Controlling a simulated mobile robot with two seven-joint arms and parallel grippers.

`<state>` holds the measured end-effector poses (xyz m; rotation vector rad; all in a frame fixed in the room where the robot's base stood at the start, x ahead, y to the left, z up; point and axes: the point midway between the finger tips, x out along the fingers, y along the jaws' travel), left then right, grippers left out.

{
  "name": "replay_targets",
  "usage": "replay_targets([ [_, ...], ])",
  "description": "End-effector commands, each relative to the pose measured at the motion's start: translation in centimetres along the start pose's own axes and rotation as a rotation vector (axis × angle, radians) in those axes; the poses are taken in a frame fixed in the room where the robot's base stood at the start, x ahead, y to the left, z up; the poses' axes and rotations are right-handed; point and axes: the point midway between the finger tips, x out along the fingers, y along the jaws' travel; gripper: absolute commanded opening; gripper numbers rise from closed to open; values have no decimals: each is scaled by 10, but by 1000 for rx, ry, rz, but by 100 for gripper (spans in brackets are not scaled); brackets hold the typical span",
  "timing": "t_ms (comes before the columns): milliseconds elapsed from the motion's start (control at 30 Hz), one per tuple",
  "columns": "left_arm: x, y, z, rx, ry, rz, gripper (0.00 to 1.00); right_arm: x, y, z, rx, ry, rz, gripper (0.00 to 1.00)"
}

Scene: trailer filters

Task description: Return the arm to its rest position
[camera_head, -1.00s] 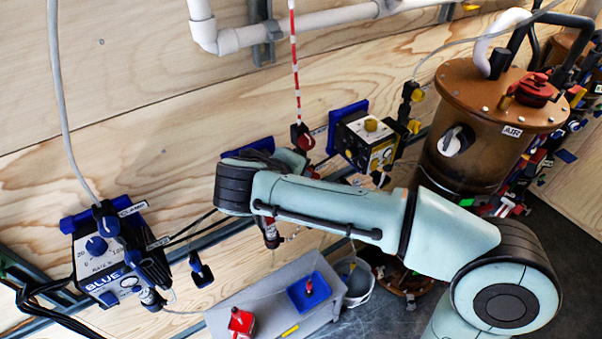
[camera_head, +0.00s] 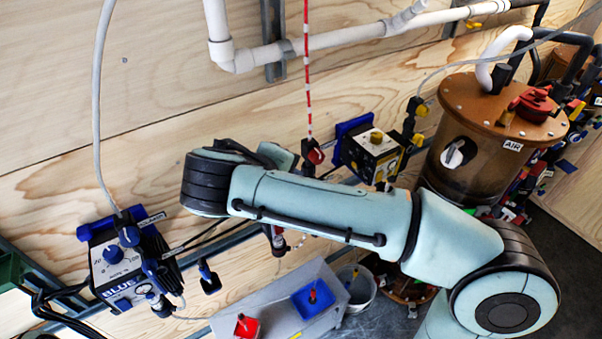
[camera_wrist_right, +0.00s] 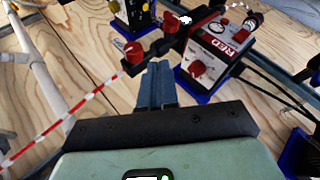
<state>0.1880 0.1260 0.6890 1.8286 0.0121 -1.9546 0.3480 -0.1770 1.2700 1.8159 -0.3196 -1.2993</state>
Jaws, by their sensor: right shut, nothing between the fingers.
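My right arm (camera_head: 320,208) comes in from the lower right of the head view and reaches left across the wall. Its bulky dark wrist (camera_head: 206,182) is at the left end, and the arm hides the gripper's fingers there. In the right wrist view my right gripper (camera_wrist_right: 157,84) has its two grey-blue fingers together, with nothing between them. The fingertips point towards a red-knobbed valve (camera_wrist_right: 135,52) and a box marked RED (camera_wrist_right: 218,52). I cannot tell whether the fingers touch the valve. My left gripper is not in view.
In the head view, a box marked BLUE (camera_head: 120,265) is at lower left, a yellow-knobbed box (camera_head: 372,152) above the arm, and a brown tank marked AIR (camera_head: 485,150) at right. A red-and-white hose (camera_head: 308,85) hangs near the arm. A grey bench (camera_head: 265,300) stands below.

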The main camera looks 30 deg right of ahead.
Motion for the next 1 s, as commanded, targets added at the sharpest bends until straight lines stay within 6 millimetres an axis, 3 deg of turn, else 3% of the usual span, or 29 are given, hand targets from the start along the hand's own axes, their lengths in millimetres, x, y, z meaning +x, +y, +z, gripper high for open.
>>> replay_targets([
  [100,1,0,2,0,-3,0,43,-23,-6,-1,-2,4,-1,0],
  [300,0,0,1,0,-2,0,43,-43,-10,-2,1,0,0,0],
  [567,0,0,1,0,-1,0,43,-40,-17,-5,-15,-3,-13,0],
  [667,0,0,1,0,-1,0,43,-20,-38,-17,-67,-4,-63,0],
  [767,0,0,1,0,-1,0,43,13,-76,-32,-144,-5,-160,0],
  [900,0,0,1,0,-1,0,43,65,-145,-44,-236,-12,-348,0],
  [1000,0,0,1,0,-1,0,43,98,-197,-43,-269,-25,-499,0],
])
